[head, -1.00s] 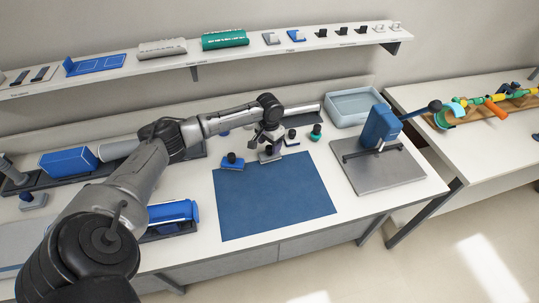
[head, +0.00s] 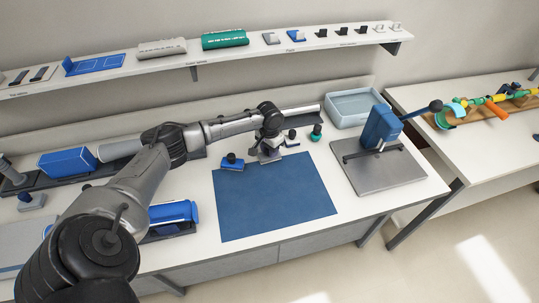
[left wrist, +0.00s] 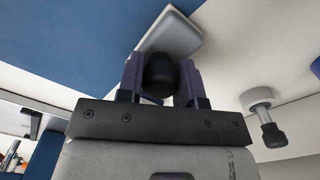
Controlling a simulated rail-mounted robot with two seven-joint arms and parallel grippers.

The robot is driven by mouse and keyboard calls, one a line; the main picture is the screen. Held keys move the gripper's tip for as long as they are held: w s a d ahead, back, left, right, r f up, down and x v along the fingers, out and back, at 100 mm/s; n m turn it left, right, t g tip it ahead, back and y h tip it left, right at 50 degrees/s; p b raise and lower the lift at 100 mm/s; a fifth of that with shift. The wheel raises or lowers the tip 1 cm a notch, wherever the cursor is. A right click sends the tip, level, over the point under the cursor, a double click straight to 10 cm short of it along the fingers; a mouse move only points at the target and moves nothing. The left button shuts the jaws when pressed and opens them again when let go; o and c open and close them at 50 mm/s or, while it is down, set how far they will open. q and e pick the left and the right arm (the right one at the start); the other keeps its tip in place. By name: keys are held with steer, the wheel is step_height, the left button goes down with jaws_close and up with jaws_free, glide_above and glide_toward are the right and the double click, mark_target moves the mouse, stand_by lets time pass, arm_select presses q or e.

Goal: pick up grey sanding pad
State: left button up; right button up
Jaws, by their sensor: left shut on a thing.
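The grey sanding pad (left wrist: 170,34) has a light grey block base and a black knob (left wrist: 160,75). In the left wrist view the knob sits between the purple fingers of my left gripper (left wrist: 161,78), which is shut on it. In the head view my left gripper (head: 268,148) is at the back edge of the blue mat, with the pad (head: 266,157) partly hidden below it. I cannot tell whether the pad is touching the surface. My right gripper is not in view.
A blue pad (head: 232,163) stands left of the gripper. A whitish pad (head: 291,139) and a green one (head: 316,133) stand close to its right. The blue mat (head: 275,200) is otherwise bare. A pale tray (head: 354,108) and a blue press (head: 381,128) are further right.

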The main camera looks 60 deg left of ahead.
arm_select(q)
steer(key=shift+c, duration=0.3)
steer(key=shift+r, duration=0.1)
steer(key=shift+r, duration=0.6)
steer(key=r, duration=0.1)
steer(key=d+r+p, duration=0.1)
steer(key=r, duration=0.1)
steer(key=shift+w+r, duration=0.15)
steer(key=shift+r, duration=0.05)
steer(key=w+d+r+p, duration=0.1)
steer(key=w+d+r, duration=0.1)
steer(key=d+r, duration=0.4)
steer(key=d, duration=0.4)
steer(key=shift+w+d+p, duration=0.15)
steer(key=shift+w+p, duration=0.1)
steer(key=shift+p, duration=0.1)
steer(key=shift+r, duration=0.1)
